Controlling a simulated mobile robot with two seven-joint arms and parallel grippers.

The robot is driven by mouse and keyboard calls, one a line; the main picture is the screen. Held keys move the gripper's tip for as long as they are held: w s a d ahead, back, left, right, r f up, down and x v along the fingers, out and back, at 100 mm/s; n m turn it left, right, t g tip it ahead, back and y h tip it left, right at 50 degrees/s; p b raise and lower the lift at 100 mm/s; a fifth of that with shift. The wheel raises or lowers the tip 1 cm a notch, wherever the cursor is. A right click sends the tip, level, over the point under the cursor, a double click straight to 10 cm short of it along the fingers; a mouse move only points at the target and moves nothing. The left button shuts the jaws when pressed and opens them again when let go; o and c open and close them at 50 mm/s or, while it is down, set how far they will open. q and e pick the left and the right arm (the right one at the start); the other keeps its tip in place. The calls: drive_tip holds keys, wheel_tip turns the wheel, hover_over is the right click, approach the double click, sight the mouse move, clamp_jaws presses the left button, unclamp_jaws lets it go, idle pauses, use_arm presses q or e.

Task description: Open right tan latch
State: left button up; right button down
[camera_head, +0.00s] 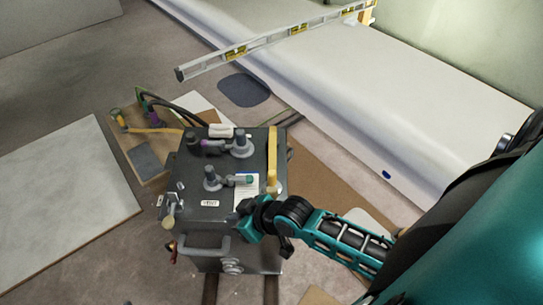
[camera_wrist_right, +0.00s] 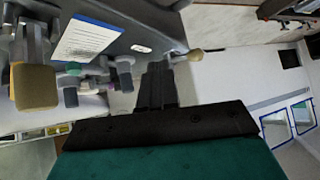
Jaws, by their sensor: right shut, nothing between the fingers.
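A dark grey box (camera_head: 190,185) stands on the floor in the head view. The right tan latch shows in the wrist view as a blocky tan knob (camera_wrist_right: 35,85) on a grey stem, at the left of the picture. In the head view it is small and hard to make out by the lower end of a yellow bar (camera_head: 272,155). A second tan knob (camera_head: 170,213) is at the box's left side; it also shows in the wrist view (camera_wrist_right: 195,55). My right gripper (camera_head: 243,208) is at the box's front edge, shut and empty, apart from the right knob. My left gripper is not in view.
The box top carries grey valve fittings (camera_head: 212,178), a paper sheet (camera_head: 246,190) and a small label (camera_head: 209,203). A grey handle (camera_head: 205,248) sticks out in front. A pale panel (camera_head: 65,195) lies left; a long white bench (camera_head: 400,100) with a spirit level (camera_head: 270,38) runs behind.

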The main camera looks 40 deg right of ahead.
drive_tip(key=w+d+n+g+b, duration=0.1)
drive_tip(key=w+g, duration=0.1)
drive_tip(key=w+d+n+g+b, duration=0.3)
drive_tip(key=w+g, duration=0.2)
drive_tip(key=shift+w+d+n+h, duration=0.1)
drive_tip(key=shift+d+n+h, duration=0.2)
drive_tip(key=shift+n, duration=0.1)
drive_tip(key=w+d+r+n+g+h+b, duration=0.1)
drive_tip(key=d+r+g+b, duration=0.1)
drive_tip(key=d+r, duration=0.25)
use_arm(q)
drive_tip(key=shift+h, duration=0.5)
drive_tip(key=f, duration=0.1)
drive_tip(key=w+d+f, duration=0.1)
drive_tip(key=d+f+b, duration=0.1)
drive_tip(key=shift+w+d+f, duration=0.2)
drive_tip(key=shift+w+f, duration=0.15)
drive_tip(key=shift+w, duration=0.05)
use_arm(e)
wheel_tip(320, 180, up, 6)
drive_tip(key=g, duration=0.3)
hover_over(272, 175)
drive_tip(key=w+d, duration=0.1)
drive_tip(key=shift+w+r+n, duration=0.15)
drive_tip(key=shift+w+n, duration=0.05)
drive_tip(key=shift+n, duration=0.1)
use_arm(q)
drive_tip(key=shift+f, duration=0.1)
